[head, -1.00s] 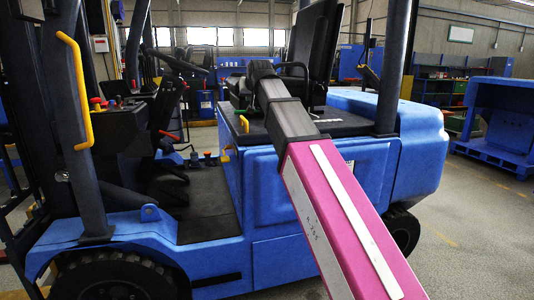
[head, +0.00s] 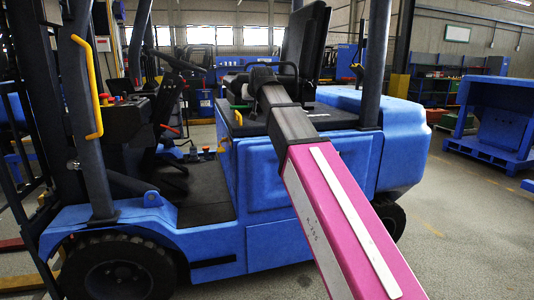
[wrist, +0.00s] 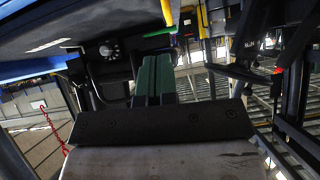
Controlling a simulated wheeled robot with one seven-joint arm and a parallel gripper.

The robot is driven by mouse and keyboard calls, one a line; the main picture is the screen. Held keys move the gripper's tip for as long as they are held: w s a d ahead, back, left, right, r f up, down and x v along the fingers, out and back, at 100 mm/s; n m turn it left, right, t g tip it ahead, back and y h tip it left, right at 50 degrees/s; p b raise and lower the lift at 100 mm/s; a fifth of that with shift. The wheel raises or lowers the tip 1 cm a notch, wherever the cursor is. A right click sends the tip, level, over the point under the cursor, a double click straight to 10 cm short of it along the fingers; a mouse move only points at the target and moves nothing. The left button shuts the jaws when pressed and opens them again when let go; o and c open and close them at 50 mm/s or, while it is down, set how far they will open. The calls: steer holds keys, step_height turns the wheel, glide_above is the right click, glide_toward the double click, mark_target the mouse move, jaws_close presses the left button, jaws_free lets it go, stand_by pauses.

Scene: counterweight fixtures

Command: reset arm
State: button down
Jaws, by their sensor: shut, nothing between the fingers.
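My arm, pink with a white strip and a dark grey end section, reaches up and forward from the lower right of the head view. In the wrist view my gripper (wrist: 154,75) shows as two green fingers side by side, shut and empty. A blue forklift (head: 290,185) fills the middle of the head view, and my arm overlaps its side in the picture. I cannot tell from the head view how far the arm's end is from the seat (head: 306,45).
The forklift's yellow grab handle (head: 86,85) and dark mast stand at the left. Its front wheel (head: 120,268) is low in view. A blue pallet-like frame (head: 498,118) stands at the right. Open grey floor (head: 470,225) lies at the lower right.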

steer(key=s+d+f+g+h, duration=0.15)
steer(key=d+f, duration=0.25)
steer(key=f, duration=0.7)
steer(key=s+d+f+m+g, duration=0.15)
steer(key=d+f, duration=0.35)
steer(key=f, duration=0.6)
steer(key=s+d+f+g+h, duration=0.15)
steer(key=d+f, duration=0.25)
steer(key=f, duration=0.7)
steer(key=s+d+f+g, duration=0.2)
steer(key=s+d+f, duration=0.2)
steer(key=s+f, duration=0.2)
steer(key=s+d+f+g, duration=0.1)
steer(key=s+d+f, duration=0.3)
steer(key=s+f, duration=0.3)
steer(key=s+d+f+m+g, duration=0.1)
steer(key=s+d+f+g, duration=0.1)
steer(key=s+d+f, duration=0.2)
steer(key=s+f, duration=0.3)
steer(key=f, duration=0.4)
steer(key=shift+g, duration=0.35)
